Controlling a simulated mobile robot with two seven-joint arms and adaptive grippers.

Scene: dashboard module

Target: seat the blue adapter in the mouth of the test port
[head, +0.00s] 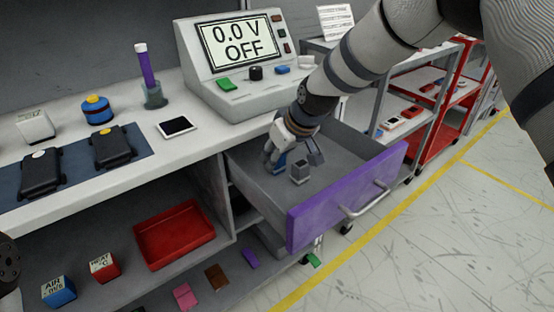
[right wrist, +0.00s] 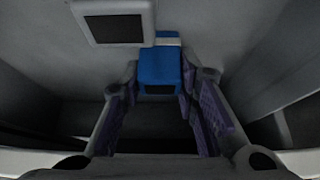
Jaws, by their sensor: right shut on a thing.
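My right gripper (head: 292,152) reaches down into the open drawer. It is shut on a blue block (head: 279,163), which looks like the blue adapter. In the right wrist view this blue block (right wrist: 158,70) sits between the fingertips, with a pale band on its far side. A grey block with a dark square face (head: 299,173) stands on the drawer floor beside the gripper, apart from the blue block. It also shows in the right wrist view (right wrist: 117,25). I cannot tell which thing is the test port. My left gripper is out of view.
The drawer (head: 345,203) has a purple front and a handle. A console (head: 235,70) reading "0.0 V OFF" stands on the bench above. A purple tube (head: 146,66), a tablet (head: 177,128) and black modules (head: 114,147) are left of it. A red tray (head: 175,236) sits below.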

